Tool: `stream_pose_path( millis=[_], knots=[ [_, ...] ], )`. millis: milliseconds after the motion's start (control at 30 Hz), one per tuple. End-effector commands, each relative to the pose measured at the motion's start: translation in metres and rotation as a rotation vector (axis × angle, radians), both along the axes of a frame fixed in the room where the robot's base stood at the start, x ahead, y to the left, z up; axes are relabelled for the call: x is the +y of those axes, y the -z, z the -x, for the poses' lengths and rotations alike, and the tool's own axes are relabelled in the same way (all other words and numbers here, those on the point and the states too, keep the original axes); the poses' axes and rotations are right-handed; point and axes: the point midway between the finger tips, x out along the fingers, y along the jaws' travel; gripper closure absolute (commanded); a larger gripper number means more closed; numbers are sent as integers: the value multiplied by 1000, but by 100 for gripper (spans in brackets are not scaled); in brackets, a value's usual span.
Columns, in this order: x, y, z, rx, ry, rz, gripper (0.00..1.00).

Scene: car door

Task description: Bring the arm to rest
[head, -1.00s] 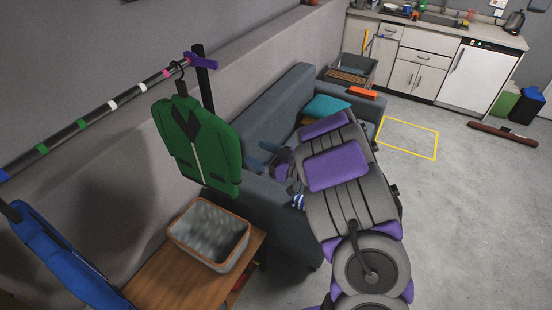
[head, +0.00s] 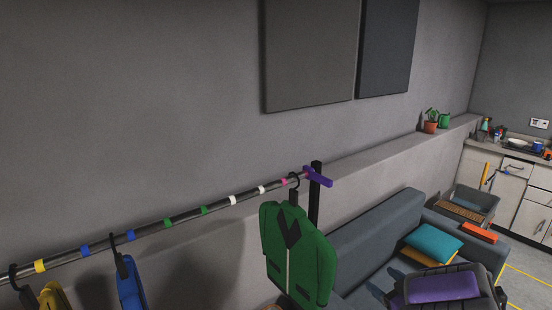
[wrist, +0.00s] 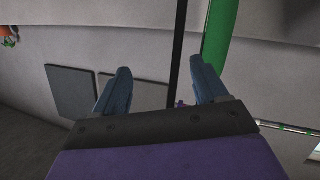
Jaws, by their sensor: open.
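My gripper (wrist: 162,86) shows in the wrist view with its two blue-grey fingers wide apart and nothing between them. A dark upright post (wrist: 178,50) stands beyond the gap between the fingers. In the head view, a purple and grey section of my arm (head: 443,288) is at the bottom right, in front of the sofa. Bluish finger shapes show just left of it, partly cut off by the frame, and most of the arm is out of view.
A green jacket (head: 298,255) hangs at the right end of the clothes rail (head: 205,209), left of my arm. Blue (head: 130,282) and yellow (head: 52,298) garments hang further left. A grey sofa (head: 372,232) with a teal cushion (head: 433,244) stands behind the arm. Wall panels hang above.

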Motion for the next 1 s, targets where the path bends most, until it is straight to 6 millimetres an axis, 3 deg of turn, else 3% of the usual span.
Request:
stream_pose_path(
  millis=[100, 267, 500, 633, 767, 1000],
  knots=[
    [-20, -17, -7, 44, 136, 124, 27],
    [-47, -39, 0, 125, 330, 236, 27],
    [-64, -63, 42, 289, 591, 296, 27],
    [-58, -67, 77, 405, 699, 280, 27],
    [-39, -63, 118, 545, 773, 244, 27],
    [24, -45, 207, 863, 797, 148, 27]
  ],
)
